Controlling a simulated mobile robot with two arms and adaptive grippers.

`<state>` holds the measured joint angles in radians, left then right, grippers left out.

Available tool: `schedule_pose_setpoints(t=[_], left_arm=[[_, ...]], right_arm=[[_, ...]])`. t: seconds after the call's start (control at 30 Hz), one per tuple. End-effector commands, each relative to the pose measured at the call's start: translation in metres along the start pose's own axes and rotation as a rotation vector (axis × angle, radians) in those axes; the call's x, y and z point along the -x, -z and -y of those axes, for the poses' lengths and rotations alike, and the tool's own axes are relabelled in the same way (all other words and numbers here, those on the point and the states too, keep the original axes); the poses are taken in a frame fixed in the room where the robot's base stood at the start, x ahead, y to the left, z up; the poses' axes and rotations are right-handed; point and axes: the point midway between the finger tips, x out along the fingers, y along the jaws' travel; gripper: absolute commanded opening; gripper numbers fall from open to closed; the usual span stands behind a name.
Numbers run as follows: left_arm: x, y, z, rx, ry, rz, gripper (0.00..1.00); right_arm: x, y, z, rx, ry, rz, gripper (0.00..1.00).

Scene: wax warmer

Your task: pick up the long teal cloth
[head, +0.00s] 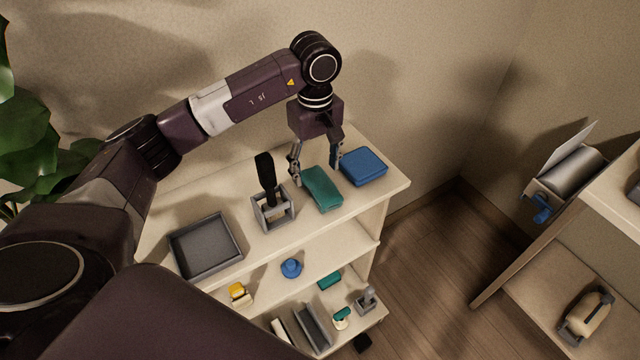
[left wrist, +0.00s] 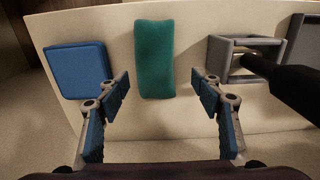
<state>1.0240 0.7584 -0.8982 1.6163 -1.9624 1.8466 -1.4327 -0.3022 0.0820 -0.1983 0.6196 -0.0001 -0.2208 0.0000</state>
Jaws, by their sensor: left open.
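The long teal cloth (head: 322,190) lies flat on the top shelf of the cream shelf unit, between a black-handled tool in a grey holder and a blue folded cloth. It also shows in the left wrist view (left wrist: 154,58), upright in the picture and centred between the fingers. My left gripper (head: 316,172) is open and empty, above the shelf at the wall-side end of the teal cloth. In the left wrist view its fingers (left wrist: 162,88) stand apart on either side of the cloth's near end, not closed on it. My right gripper is not in view.
The blue cloth (head: 364,166) lies close on the right, and the grey holder (head: 273,212) with its upright black handle (head: 266,172) stands close on the left. A grey tray (head: 205,248) is further left. Several small items sit on the lower shelves. The wall is right behind.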

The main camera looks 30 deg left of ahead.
Motion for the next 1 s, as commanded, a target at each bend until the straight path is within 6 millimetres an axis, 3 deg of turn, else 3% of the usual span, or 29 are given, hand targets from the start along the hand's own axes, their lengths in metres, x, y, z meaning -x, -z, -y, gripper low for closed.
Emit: schedule_pose_setpoints(t=[0.23, 0.4, 0.67, 1.0], left_arm=[[-0.029, -0.009, -0.005, -0.001, 0.003, 0.005, 0.60], [-0.050, -0.008, -0.006, 0.000, -0.001, 0.004, 0.60], [-0.054, -0.008, -0.006, 0.000, -0.003, 0.002, 0.60], [-0.054, -0.008, -0.006, 0.000, -0.003, 0.002, 0.24]], right_arm=[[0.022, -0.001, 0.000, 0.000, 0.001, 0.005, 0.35], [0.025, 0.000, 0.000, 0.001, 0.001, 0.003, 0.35], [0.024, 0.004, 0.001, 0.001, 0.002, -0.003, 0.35], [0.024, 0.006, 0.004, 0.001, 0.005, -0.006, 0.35]])
